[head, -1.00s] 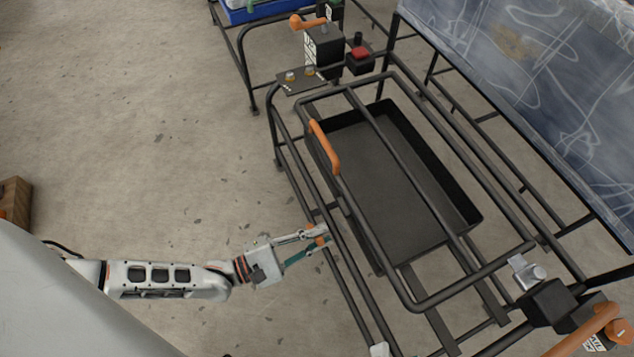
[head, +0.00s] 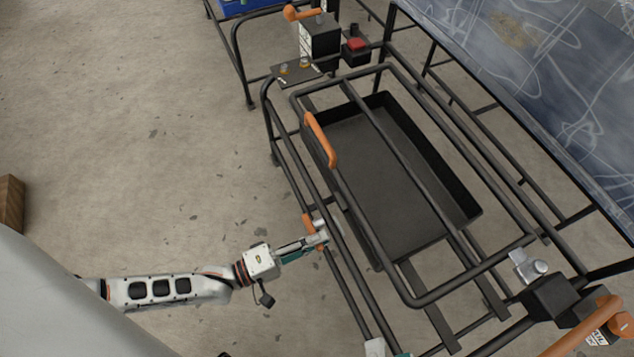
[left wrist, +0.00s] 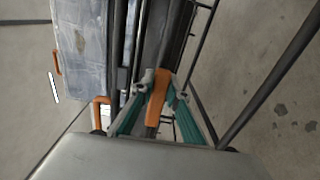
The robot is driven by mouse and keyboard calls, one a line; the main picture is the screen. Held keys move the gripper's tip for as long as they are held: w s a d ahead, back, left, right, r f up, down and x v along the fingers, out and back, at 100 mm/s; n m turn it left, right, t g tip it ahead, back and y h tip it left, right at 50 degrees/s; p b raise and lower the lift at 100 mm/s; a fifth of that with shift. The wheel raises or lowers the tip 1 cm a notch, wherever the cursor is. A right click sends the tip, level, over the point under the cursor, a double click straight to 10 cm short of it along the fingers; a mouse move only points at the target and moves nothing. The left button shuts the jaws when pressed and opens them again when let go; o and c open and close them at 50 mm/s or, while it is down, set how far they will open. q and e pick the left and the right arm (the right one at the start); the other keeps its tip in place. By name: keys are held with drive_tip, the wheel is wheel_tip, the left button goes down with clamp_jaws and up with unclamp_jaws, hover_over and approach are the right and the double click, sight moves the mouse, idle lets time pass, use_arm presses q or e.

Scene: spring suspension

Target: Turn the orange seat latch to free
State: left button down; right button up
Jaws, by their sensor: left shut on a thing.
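The orange seat latch (head: 308,223) sits on the dark side rail of the tubular frame. My left gripper (head: 320,239) reaches it from the left and is shut on it. The gripper covers part of the latch in the head view. In the left wrist view the latch (left wrist: 157,97) is a long orange piece between the two teal fingers of my left gripper (left wrist: 160,88). A white and teal bit at the bottom edge of the head view looks like the tip of my right gripper (head: 376,347); most of it is cut off.
A long orange handle (head: 320,139) stands on the frame above the latch. A black tray (head: 385,185) lies inside the frame. A black box with an orange lever (head: 320,38) and a red button (head: 357,44) are at the back.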

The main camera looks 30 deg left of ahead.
use_arm(q)
drive_tip(key=shift+a+f, duration=0.1)
idle(0.5)
drive_tip(key=c, duration=2)
unclamp_jaws()
drive_tip(key=shift+o, duration=0.2)
drive_tip(key=v, duration=0.7)
drive_tip(key=shift+s+a, duration=0.15)
drive_tip(key=shift+s, duration=0.05)
